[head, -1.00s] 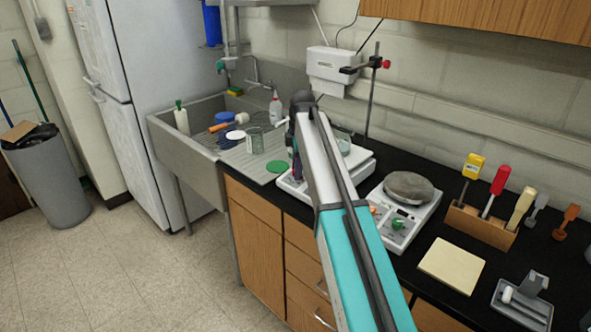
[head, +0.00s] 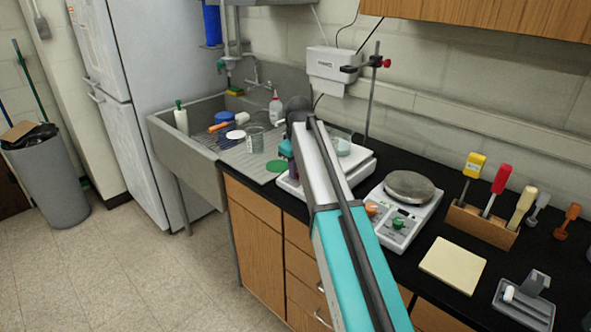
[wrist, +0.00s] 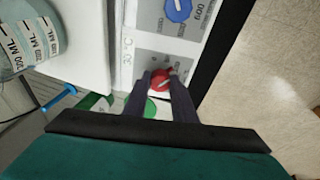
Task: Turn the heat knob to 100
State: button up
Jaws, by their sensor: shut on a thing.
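In the wrist view my gripper (wrist: 160,85) is shut on a red knob (wrist: 160,78), one finger on each side. The knob is on the white front panel of a hotplate, with a grey printed dial around it. The fingers cover part of that dial, and I cannot read the knob's setting. A blue knob (wrist: 178,9) with its own numbered dial sits further up the same panel. In the head view my arm hides the fingers and both knobs; the white hotplate (head: 357,163) shows behind the arm.
A marked glass beaker (wrist: 30,35) stands close to the left in the wrist view. In the head view a second hotplate (head: 421,216) with green and orange knobs stands to the right, beside a tool block (head: 480,224). The sink (head: 185,150) is at left.

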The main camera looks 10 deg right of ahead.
jog(key=shift+s+f+m, duration=0.2)
jog(key=shift+m, duration=0.4)
jog(key=o, duration=1)
jog(key=shift+d, duration=0.1)
jog(key=shift+o, duration=0.2)
jog(key=shift+r, duration=0.1)
jog(key=shift+r, duration=0.2)
jog(key=b+v, duration=0.2)
jog(key=v, duration=1.1)
jog(key=shift+a+r+b, duration=0.2)
jog(key=shift+a+b, duration=0.1)
jog(key=shift+b, duration=0.05)
jog(key=shift+s, duration=0.1)
